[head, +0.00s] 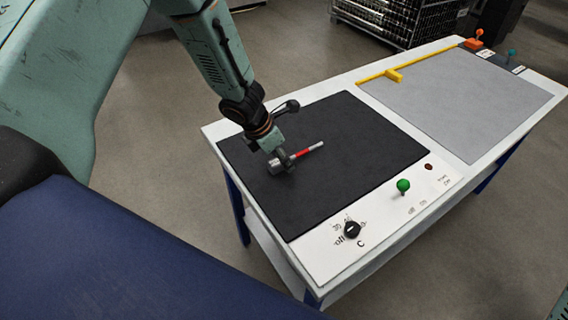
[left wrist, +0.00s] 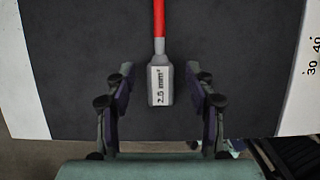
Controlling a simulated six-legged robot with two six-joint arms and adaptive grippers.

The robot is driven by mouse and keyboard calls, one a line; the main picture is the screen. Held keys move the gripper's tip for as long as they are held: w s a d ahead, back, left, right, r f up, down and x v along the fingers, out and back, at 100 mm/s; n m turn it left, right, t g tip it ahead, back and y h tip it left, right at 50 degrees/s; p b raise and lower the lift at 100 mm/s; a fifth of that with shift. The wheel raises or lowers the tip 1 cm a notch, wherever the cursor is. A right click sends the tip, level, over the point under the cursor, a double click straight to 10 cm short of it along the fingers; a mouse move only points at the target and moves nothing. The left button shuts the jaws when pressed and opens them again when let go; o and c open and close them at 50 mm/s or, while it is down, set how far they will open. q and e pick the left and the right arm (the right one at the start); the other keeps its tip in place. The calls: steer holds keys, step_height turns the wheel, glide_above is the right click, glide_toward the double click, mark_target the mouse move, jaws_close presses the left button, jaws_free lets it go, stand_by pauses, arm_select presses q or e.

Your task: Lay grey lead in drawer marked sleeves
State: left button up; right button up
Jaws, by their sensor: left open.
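A slim tool-like piece (head: 305,152) lies on the black mat (head: 350,140), with a red middle and a pale tip. In the left wrist view its grey block end (left wrist: 160,84) carries a label reading "2.5 mm²", and its red shaft runs up the picture. My left gripper (head: 281,160) is open over the grey end. In the left wrist view the fingers of my left gripper (left wrist: 160,72) stand on either side of the block, with gaps on both sides. No grey lead and no drawer marked sleeves can be made out. My right gripper is not in view.
The white bench (head: 335,265) has a black knob (head: 352,229) and a green-topped lever (head: 403,186) along its front. A grey mat (head: 460,100), a yellow bar (head: 394,76) and an orange item (head: 474,44) lie farther right. A wire crate (head: 400,22) stands behind.

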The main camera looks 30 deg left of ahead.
arm_select(q)
steer(key=shift+w+d+f, duration=0.15)
steer(key=shift+w+f, duration=0.05)
steer(key=shift+f, duration=0.35)
steer(key=shift+r, duration=0.1)
steer(key=shift+c, duration=0.6)
jaws_close()
